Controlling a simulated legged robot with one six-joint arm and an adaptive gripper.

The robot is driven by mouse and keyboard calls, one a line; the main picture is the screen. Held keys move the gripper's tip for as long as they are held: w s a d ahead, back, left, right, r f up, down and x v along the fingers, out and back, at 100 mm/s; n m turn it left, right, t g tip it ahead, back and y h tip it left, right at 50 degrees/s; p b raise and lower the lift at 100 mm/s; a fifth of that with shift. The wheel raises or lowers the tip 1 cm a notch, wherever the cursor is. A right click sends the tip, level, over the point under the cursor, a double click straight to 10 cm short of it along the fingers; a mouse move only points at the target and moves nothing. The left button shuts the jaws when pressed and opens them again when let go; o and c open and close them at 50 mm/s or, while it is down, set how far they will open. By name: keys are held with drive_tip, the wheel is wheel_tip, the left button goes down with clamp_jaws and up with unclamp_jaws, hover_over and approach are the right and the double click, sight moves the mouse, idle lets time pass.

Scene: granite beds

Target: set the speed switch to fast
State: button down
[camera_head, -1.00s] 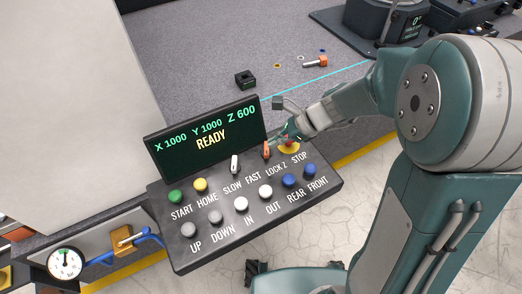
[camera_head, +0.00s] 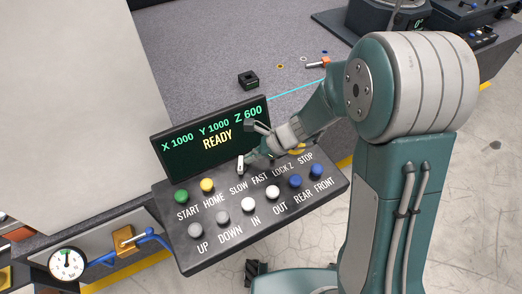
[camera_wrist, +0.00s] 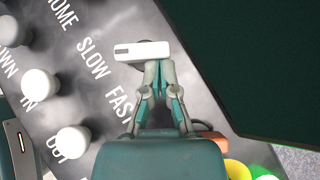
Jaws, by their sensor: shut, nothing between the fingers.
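The speed switch is a white lever (camera_head: 240,165) on the sloped black control panel, above the SLOW and FAST labels. In the wrist view the white lever (camera_wrist: 135,50) lies nearer the SLOW word than the FAST word. My gripper (camera_head: 250,158) is at its right side in the head view. In the wrist view my gripper (camera_wrist: 160,66) has its fingertips together just beside the lever, on the FAST side. Nothing is between the fingers. I cannot tell whether they touch the lever.
The READY screen (camera_head: 215,135) stands behind the lever. Green (camera_head: 181,196) and yellow (camera_head: 207,185) buttons are to the left, with grey, white and blue buttons in front. My arm hides most of the LOCK Z and STOP controls; an orange part (camera_wrist: 212,141) shows in the wrist view.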

drive_tip(key=shift+d+f, duration=0.1)
drive_tip(key=shift+d, duration=0.25)
drive_tip(key=shift+w+a+n, duration=0.1)
drive_tip(key=shift+a+n, duration=0.25)
drive_tip(key=shift+n, duration=0.05)
drive_tip(key=shift+d+n+g, duration=0.15)
drive_tip(key=shift+n+g, duration=0.15)
drive_tip(key=shift+g, duration=0.1)
